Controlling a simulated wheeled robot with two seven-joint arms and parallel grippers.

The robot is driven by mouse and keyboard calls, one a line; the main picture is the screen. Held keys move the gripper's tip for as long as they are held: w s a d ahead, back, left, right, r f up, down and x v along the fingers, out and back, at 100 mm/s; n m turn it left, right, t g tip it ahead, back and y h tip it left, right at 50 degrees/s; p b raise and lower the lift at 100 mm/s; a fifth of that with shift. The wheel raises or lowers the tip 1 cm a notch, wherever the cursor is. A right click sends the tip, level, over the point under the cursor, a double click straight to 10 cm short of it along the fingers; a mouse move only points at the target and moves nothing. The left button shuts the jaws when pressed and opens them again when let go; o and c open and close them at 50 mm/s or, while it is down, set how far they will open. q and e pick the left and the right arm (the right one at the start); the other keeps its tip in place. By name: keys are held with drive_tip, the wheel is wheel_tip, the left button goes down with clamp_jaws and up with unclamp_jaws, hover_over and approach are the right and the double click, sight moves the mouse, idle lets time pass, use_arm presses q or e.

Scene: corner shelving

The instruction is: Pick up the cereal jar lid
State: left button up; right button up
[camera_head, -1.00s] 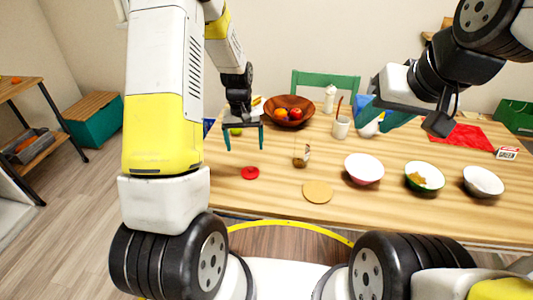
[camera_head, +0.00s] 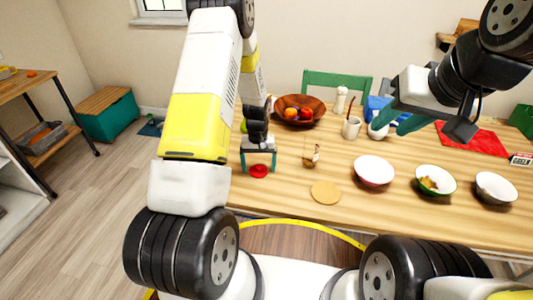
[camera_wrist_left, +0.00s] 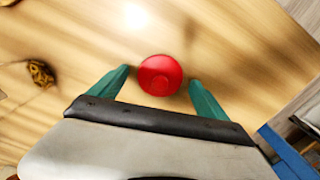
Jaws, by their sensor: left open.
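The red round lid (camera_head: 259,171) lies flat on the wooden table, near its left side. It also shows in the left wrist view (camera_wrist_left: 160,75), between the two teal fingers. My left gripper (camera_head: 259,163) is open and points down over the lid, with one finger to each side; I cannot tell whether the fingers touch it. A small clear jar with brown contents (camera_head: 311,156) stands to the right of the lid. My right gripper (camera_head: 399,121) is open and empty, held above the table's right part.
A tan round disc (camera_head: 326,192) lies near the front edge. Several bowls, among them a pink-sided one (camera_head: 374,171), stand to the right. A wooden fruit bowl (camera_head: 316,104), white mug (camera_head: 352,128) and red cloth (camera_head: 474,141) are further back.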

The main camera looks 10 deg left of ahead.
use_arm(q)
drive_tip(key=c, duration=1.4)
